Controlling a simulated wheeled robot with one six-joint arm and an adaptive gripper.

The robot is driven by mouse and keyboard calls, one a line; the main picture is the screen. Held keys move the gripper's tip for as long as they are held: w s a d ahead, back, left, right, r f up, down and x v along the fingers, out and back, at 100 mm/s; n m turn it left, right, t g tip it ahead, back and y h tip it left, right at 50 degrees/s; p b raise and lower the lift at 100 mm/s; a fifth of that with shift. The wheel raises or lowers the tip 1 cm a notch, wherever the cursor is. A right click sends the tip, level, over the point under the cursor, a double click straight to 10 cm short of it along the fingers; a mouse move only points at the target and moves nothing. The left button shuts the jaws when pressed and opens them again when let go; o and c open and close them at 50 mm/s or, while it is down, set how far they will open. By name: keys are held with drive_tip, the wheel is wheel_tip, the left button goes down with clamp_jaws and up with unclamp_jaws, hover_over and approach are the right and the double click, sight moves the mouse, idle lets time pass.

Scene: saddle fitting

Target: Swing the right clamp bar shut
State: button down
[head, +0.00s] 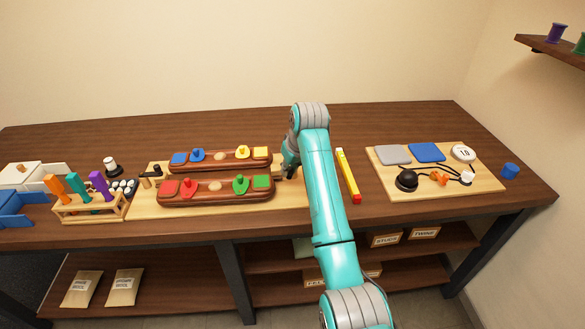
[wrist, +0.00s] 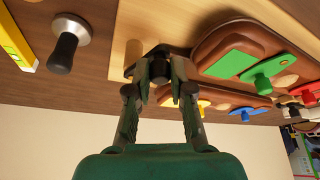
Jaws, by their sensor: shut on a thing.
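In the head view my gripper (head: 288,167) is at the right end of the pale wooden board (head: 148,195), close beside the brown padded bars. In the wrist view its fingers (wrist: 170,72) are closed around a dark part of the right clamp bar (wrist: 158,50), at the board's edge. The fingers cover much of the bar, so its exact angle is hard to tell. The front brown bar (head: 215,196) carries red and green pieces. The rear brown bar (head: 222,164) carries blue and yellow ones. The left clamp (head: 153,174) shows at the board's other end.
A yellow and red stick (head: 347,173) lies right of my arm. A black-handled tool with a metal disc (wrist: 68,48) stands near the board in the wrist view. A board with pads and cords (head: 460,190) lies further right. A tool rack (head: 92,207) stands left.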

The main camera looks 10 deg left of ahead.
drive_tip(key=m, duration=0.1)
drive_tip(key=a+m, duration=0.1)
drive_tip(key=shift+w+a+m+t+h, duration=0.1)
drive_tip(key=shift+a+m+t+h, duration=0.2)
drive_tip(key=shift+m+h, duration=0.1)
drive_tip(key=a+m, duration=0.1)
drive_tip(key=m+h, duration=0.1)
drive_tip(key=m, duration=0.1)
drive_tip(key=shift+w+a+m, duration=0.3)
drive_tip(key=shift+w+a, duration=0.05)
drive_tip(key=m+h, duration=0.1)
drive_tip(key=w+a+m, duration=0.1)
drive_tip(key=m, duration=0.1)
drive_tip(key=shift+w+a+m+t+h, duration=0.1)
drive_tip(key=shift+a+m+t+h, duration=0.05)
drive_tip(key=shift+m+t+h, duration=0.2)
drive_tip(key=shift+w+a+m+g+h, duration=0.25)
drive_tip(key=shift+w+m+h, duration=0.2)
drive_tip(key=shift+m, duration=0.55)
drive_tip(key=shift+w+a+m+g+h, duration=0.25)
drive_tip(key=shift+w+m, duration=0.2)
drive_tip(key=shift+m, duration=0.5)
drive_tip(key=c, duration=1)
unclamp_jaws()
drive_tip(key=shift+c, duration=0.2)
